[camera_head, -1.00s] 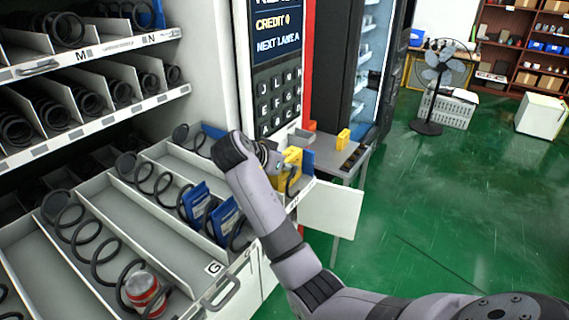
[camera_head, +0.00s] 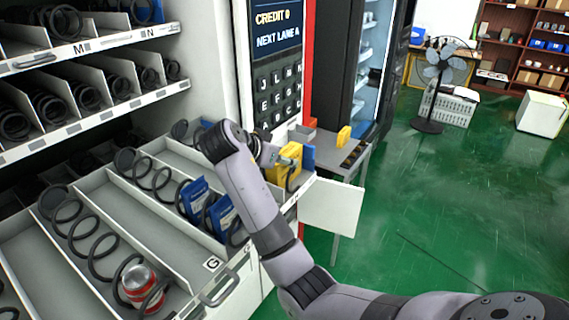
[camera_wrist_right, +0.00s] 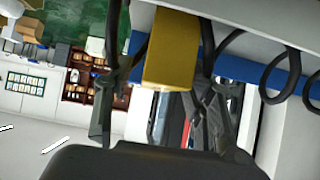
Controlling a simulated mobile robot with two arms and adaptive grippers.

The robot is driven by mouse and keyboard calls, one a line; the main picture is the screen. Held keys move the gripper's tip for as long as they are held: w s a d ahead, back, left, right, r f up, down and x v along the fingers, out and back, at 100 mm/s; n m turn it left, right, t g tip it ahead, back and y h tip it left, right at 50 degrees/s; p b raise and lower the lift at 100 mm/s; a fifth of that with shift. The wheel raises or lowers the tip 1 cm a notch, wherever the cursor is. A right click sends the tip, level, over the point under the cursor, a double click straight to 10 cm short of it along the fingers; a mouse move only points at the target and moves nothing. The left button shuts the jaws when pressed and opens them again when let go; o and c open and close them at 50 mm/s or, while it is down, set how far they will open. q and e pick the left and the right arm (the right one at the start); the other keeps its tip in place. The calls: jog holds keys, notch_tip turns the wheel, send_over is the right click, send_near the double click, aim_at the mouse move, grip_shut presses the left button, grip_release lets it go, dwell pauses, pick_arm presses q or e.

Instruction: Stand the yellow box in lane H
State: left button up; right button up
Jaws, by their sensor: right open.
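A yellow box (camera_head: 283,165) stands at the front end of the tray's rightmost lane, beside a blue item (camera_head: 308,157). In the right wrist view the yellow box (camera_wrist_right: 172,50) shows large, between the two dark fingers. My right gripper (camera_wrist_right: 160,85) is open, with a finger on each side of the box and visible space beside them. In the head view my right gripper (camera_head: 274,157) is at the box's left side, and my wrist hides part of the lane. The lane's letter cannot be read. My left gripper is not in view.
Lane G (camera_head: 211,264) holds blue boxes (camera_head: 207,208) in a black coil. A second yellow box (camera_head: 344,136) stands on a small side table (camera_head: 338,157). Upper shelves (camera_head: 88,122) overhang the tray.

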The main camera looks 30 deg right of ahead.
jog(key=b+v, duration=0.3)
jog(key=v, duration=0.6)
jog(key=shift+a+r, duration=0.15)
jog(key=shift+a, duration=0.05)
